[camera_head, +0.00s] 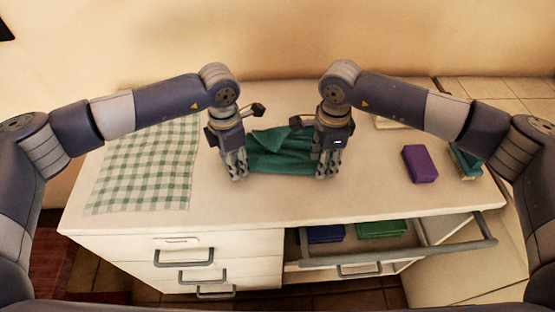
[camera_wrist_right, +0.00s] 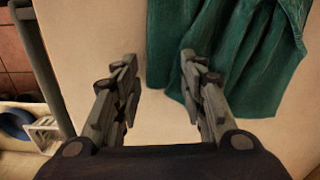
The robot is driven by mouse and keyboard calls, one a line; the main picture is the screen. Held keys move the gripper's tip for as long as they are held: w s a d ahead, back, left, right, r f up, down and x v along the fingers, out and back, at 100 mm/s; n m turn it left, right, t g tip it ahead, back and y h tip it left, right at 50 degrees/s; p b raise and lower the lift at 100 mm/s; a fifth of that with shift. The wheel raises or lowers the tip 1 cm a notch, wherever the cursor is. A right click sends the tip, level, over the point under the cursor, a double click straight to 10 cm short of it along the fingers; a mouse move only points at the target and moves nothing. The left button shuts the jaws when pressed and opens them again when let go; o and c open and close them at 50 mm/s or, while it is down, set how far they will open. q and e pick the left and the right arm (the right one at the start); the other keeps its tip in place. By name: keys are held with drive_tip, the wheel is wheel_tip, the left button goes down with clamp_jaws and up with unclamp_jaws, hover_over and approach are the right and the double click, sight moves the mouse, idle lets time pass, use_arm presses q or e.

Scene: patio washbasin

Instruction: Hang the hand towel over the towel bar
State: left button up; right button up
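A dark green hand towel (camera_head: 285,158) lies rumpled on the countertop, between my two grippers. My right gripper (camera_head: 326,170) points down at the towel's right end. In the right wrist view its two fingers (camera_wrist_right: 160,90) stand apart with bare countertop between them; one finger overlaps the edge of the green towel (camera_wrist_right: 245,60). My left gripper (camera_head: 238,170) points down at the towel's left end; its finger gap cannot be made out. A grey bar (camera_head: 420,253), seemingly the towel bar, runs along the cabinet's front right. It also shows in the right wrist view (camera_wrist_right: 42,65).
A green checkered cloth (camera_head: 145,165) lies flat at left. A purple block (camera_head: 420,164) and a brush (camera_head: 465,160) sit at right. Behind the bar, an open drawer holds blue (camera_head: 322,234) and green (camera_head: 382,229) items. The front middle of the countertop (camera_head: 270,212) is clear.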

drive_tip(key=shift+f, duration=0.15)
use_arm(q)
drive_tip(key=shift+s+f, duration=0.1)
drive_tip(key=shift+f, duration=0.05)
clamp_jaws()
use_arm(e)
drive_tip(key=shift+s+f, duration=0.1)
drive_tip(key=shift+f, duration=0.05)
clamp_jaws()
